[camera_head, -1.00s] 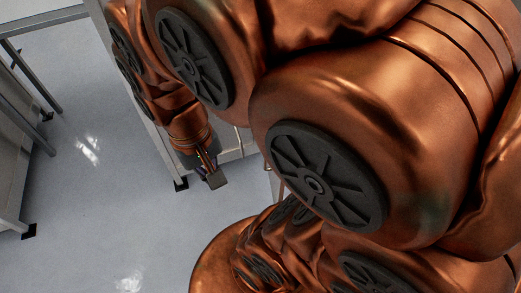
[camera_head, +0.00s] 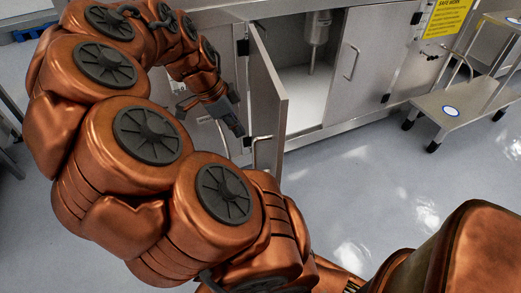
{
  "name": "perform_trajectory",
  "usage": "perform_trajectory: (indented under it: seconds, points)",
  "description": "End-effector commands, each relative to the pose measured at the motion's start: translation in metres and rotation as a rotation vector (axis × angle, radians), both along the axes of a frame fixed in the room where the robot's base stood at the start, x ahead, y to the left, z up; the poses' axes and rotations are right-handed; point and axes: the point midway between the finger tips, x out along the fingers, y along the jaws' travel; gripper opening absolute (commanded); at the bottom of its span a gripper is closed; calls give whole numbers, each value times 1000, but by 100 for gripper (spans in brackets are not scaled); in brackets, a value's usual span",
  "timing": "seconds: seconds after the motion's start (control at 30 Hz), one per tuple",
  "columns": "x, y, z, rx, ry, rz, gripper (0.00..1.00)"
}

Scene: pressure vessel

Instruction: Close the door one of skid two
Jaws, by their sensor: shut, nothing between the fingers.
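A grey metal cabinet door (camera_head: 270,95) stands open, swung out towards me from a low skid cabinet. Its bar handle (camera_head: 260,141) shows near the door's lower part. The cabinet opening (camera_head: 305,85) is to the right of the door, with a metal cylinder (camera_head: 318,28) hanging inside. My gripper (camera_head: 237,128) is shut and empty, just left of the open door, close to its outer face; I cannot tell whether it touches. A second door (camera_head: 372,55) with a handle, right of the opening, is shut. I cannot read any skid or door number.
The grey floor (camera_head: 370,190) in front of the cabinet is clear.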

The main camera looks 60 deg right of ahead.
Motion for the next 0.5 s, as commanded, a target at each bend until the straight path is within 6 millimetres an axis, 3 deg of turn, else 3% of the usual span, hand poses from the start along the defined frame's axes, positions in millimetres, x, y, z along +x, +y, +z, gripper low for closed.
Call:
perform_trajectory:
  seconds: [0.17,0.5]
  points:
    - [-5,-4,-16,3,3,-9,0]
    - [-22,-18,-71,6,4,-7,0]
